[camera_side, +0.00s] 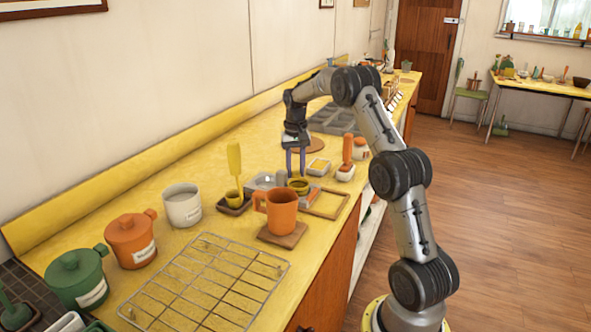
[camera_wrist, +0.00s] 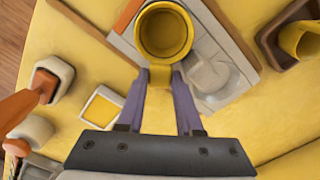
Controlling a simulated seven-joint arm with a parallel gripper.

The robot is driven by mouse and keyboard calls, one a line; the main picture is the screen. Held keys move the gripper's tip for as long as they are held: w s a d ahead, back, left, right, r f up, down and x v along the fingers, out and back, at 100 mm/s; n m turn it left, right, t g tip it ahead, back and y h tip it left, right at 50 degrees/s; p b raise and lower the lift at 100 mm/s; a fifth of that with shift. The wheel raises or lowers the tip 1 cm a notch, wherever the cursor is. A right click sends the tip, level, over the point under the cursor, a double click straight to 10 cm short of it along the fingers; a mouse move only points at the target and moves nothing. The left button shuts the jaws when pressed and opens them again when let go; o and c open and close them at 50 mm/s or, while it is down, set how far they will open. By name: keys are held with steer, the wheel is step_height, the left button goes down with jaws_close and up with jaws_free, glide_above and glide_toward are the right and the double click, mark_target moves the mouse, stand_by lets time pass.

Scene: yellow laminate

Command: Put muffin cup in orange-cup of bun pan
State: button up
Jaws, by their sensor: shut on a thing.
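The yellow muffin cup (camera_wrist: 163,35) is held at its near side between my purple fingertips (camera_wrist: 161,75), with its open mouth facing the wrist camera. It also shows in the side view (camera_side: 299,187), below my gripper (camera_side: 296,174). The grey bun pan (camera_wrist: 222,45) lies beneath it, and a rounded grey cup of the pan (camera_wrist: 207,75) shows to the right. An orange part of the pan (camera_wrist: 126,16) shows to the left of the muffin cup, mostly cut off or hidden. I cannot tell whether the muffin cup touches the pan.
An orange mug (camera_side: 282,212) stands on a board in front of the pan. A dark tray with a yellow utensil (camera_side: 235,175) is at left. A small yellow-filled dish (camera_wrist: 103,107) and an orange-topped bottle (camera_side: 347,152) are nearby.

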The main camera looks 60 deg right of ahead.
steer(key=o, duration=0.3)
steer(key=shift+o, duration=0.2)
steer(key=o, duration=0.6)
steer(key=shift+c, duration=0.2)
steer(key=shift+a, duration=0.1)
steer(key=shift+c, duration=0.7)
